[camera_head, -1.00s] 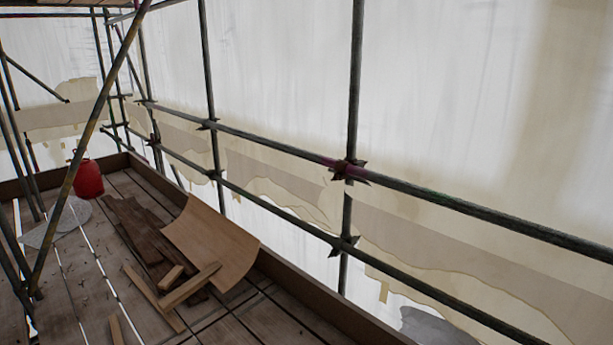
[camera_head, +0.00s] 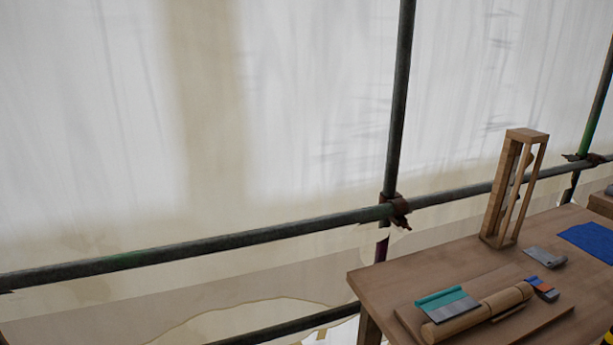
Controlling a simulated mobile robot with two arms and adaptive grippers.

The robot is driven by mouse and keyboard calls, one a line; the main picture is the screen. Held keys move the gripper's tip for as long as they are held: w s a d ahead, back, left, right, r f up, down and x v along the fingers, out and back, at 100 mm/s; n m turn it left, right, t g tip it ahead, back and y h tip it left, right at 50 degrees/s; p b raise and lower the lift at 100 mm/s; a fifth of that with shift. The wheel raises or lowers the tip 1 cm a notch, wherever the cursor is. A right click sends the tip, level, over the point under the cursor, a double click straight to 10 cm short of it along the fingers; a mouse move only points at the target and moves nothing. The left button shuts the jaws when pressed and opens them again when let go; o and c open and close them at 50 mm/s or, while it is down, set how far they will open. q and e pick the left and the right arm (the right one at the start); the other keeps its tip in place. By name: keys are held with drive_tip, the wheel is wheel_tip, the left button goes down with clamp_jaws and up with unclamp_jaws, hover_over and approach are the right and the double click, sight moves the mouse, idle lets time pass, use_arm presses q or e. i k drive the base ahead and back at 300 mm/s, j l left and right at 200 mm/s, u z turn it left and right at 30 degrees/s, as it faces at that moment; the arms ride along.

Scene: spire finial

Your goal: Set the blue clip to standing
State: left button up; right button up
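I cannot make out a blue clip for certain. A small blue and orange piece (camera_head: 543,290) lies on the wooden workbench (camera_head: 385,277) at the right, beside the end of a light wooden cylinder (camera_head: 478,313). It is too small to tell whether it is a clip. Neither of my grippers shows in the head view.
A flat board (camera_head: 555,312) bears the cylinder and a teal-edged scraper (camera_head: 446,304). A grey scraper (camera_head: 545,258), a blue cloth (camera_head: 588,240) and a tall open wooden frame (camera_head: 493,205) are behind. Scaffold poles (camera_head: 205,246) and white sheeting line the back.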

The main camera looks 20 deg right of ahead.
sight(540, 285)
drive_tip(key=i+z, duration=0.2)
drive_tip(key=z, duration=0.25)
drive_tip(key=i+j+z, duration=0.15)
drive_tip(key=z, duration=0.3)
drive_tip(key=i+j+z, duration=0.2)
drive_tip(key=z, duration=0.3)
drive_tip(key=i+j+z, duration=0.2)
drive_tip(key=z, duration=0.25)
drive_tip(key=i+j+z, duration=0.1)
drive_tip(key=j+z, duration=0.2)
drive_tip(key=z, duration=0.15)
drive_tip(key=i+j+z, duration=0.15)
drive_tip(key=j+z, duration=0.15)
drive_tip(key=i+j+z, duration=0.1)
drive_tip(key=j+z, duration=0.25)
drive_tip(key=j, duration=0.15)
drive_tip(key=k+l+u, duration=0.15)
drive_tip(key=u, duration=0.2)
